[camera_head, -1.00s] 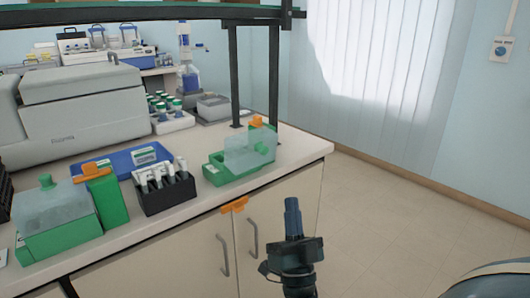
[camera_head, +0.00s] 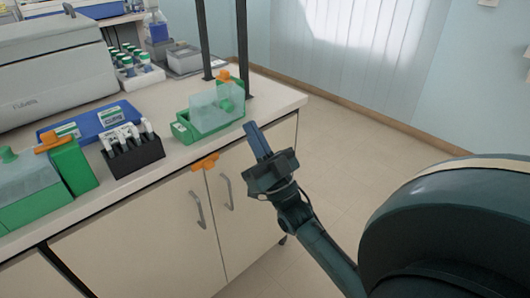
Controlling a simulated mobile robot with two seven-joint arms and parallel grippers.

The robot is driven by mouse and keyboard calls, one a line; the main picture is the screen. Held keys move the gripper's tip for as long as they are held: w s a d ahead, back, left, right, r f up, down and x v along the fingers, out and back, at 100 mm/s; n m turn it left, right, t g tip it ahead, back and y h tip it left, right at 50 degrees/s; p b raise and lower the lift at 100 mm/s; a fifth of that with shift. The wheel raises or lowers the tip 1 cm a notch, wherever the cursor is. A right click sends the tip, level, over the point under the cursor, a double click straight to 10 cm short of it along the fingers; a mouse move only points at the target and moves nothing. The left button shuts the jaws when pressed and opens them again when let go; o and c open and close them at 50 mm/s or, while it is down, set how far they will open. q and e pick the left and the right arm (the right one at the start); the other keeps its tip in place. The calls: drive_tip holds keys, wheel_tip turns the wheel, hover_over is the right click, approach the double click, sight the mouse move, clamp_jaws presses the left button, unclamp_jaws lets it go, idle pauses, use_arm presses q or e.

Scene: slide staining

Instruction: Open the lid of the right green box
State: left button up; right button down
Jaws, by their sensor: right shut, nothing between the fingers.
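The right green box (camera_head: 204,129) sits near the right end of the counter. Its translucent lid (camera_head: 207,108) stands tilted up above the green base, with a green and orange part (camera_head: 230,88) behind it. My right gripper (camera_head: 258,140) is in front of the counter's edge, to the right of and apart from the box. Its fingers are together and empty. The left green box (camera_head: 30,208) is at the left edge, with a translucent lid over it and partly cut off by the frame. My left gripper is not in view.
An orange piece (camera_head: 204,162) shows at the counter's front edge. A black rack (camera_head: 135,158) with white-topped items and a blue tray (camera_head: 88,122) stand between the boxes. Black posts rise behind the right box. The floor right of the counter is clear.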

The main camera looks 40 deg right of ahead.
sight(221, 109)
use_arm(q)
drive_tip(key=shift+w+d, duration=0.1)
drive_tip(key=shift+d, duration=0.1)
use_arm(e)
drive_tip(key=w, duration=0.2)
drive_tip(key=w+r, duration=0.1)
drive_tip(key=w, duration=0.1)
drive_tip(key=shift+w+a, duration=0.15)
drive_tip(key=shift+w, duration=0.25)
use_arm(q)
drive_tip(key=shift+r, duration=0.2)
